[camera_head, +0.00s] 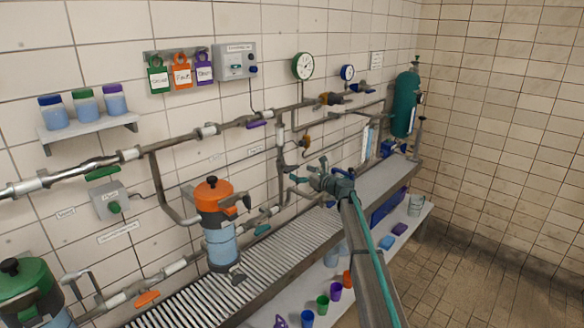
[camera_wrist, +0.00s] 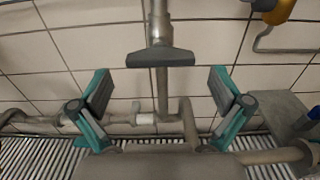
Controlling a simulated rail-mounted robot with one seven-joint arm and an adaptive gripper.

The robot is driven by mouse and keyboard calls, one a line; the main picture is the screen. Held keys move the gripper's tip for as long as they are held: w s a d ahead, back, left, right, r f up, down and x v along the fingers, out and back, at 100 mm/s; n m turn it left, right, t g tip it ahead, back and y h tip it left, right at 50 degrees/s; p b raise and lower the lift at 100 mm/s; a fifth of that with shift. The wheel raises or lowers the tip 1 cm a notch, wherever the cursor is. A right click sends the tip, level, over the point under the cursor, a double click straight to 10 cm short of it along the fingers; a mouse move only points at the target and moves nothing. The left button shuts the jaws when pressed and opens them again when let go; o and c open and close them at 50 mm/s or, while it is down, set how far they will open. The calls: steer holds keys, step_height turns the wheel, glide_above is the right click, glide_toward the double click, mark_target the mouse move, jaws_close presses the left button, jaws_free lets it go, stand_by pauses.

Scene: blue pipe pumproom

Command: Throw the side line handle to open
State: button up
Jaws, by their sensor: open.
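A grey bar handle (camera_wrist: 160,58), which looks like the side line handle, sits on a vertical pipe (camera_wrist: 160,20) in the wrist view. The handle lies crosswise to the pipe. My gripper (camera_wrist: 158,92) is open, its teal fingers standing left and right below the handle, apart from it and with nothing between them. In the head view my gripper (camera_head: 309,172) reaches toward the wall pipes near the middle. The handle is hard to make out there, close to my fingers.
A yellow-handled valve (camera_head: 306,140) is on the pipe at upper right. An orange-topped vessel (camera_head: 214,200) stands left on the slatted bench (camera_head: 230,290). A purple handle (camera_head: 258,124) and a teal handle (camera_head: 263,229) are on other lines. The floor at right is clear.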

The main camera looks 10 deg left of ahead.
mark_target(294, 169)
steer(key=p+x, duration=0.1)
steer(key=x, duration=0.4)
steer(key=shift+c, duration=0.2)
steer(key=c, duration=0.9)
